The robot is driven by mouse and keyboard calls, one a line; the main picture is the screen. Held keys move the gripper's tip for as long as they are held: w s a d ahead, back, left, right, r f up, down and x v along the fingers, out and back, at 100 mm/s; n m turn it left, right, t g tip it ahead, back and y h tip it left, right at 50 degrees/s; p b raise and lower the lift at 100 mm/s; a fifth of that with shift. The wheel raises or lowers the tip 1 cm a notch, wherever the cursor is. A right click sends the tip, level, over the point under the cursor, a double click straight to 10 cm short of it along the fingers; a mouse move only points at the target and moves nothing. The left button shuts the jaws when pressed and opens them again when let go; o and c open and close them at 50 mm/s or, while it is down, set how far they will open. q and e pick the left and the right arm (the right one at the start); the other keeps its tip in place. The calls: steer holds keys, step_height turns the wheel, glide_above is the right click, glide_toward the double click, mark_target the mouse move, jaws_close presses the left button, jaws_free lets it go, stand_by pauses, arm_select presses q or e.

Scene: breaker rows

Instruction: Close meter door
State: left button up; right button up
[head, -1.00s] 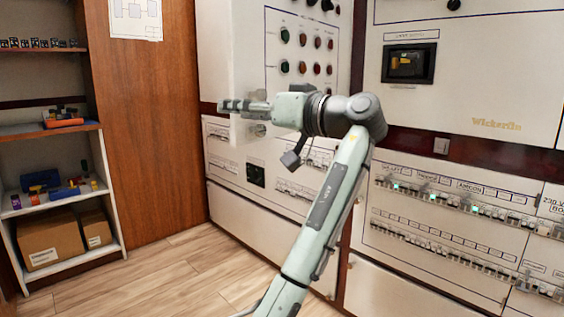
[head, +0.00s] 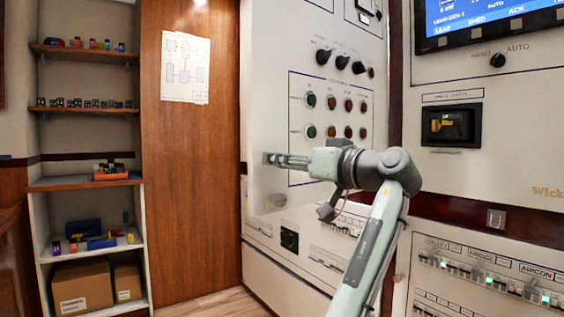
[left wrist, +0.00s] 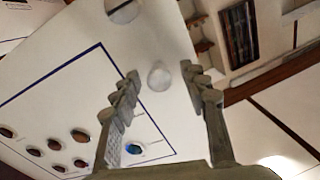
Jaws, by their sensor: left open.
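My left gripper (head: 272,159) is in front of the pale cabinet face, left of the coloured buttons, with its fingers pointing left. In the left wrist view its two fingers (left wrist: 163,92) are wide apart and empty. A small round translucent piece (left wrist: 158,76) shows between the fingertips, against a white panel (left wrist: 145,40); I cannot tell whether it touches them. I cannot clearly make out the meter door or its angle; a faint pale panel edge shows around the gripper in the head view. My right gripper is out of view.
The cabinet carries coloured buttons (head: 330,102), dark knobs (head: 340,60) and breaker rows (head: 490,282). A small display (head: 450,125) is to the right of my arm. A wooden wall (head: 190,180) and open shelves (head: 95,185) stand at left.

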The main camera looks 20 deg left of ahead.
arm_select(q)
steer(key=shift+w+a, duration=0.3)
steer(key=shift+a, duration=0.25)
jaws_close()
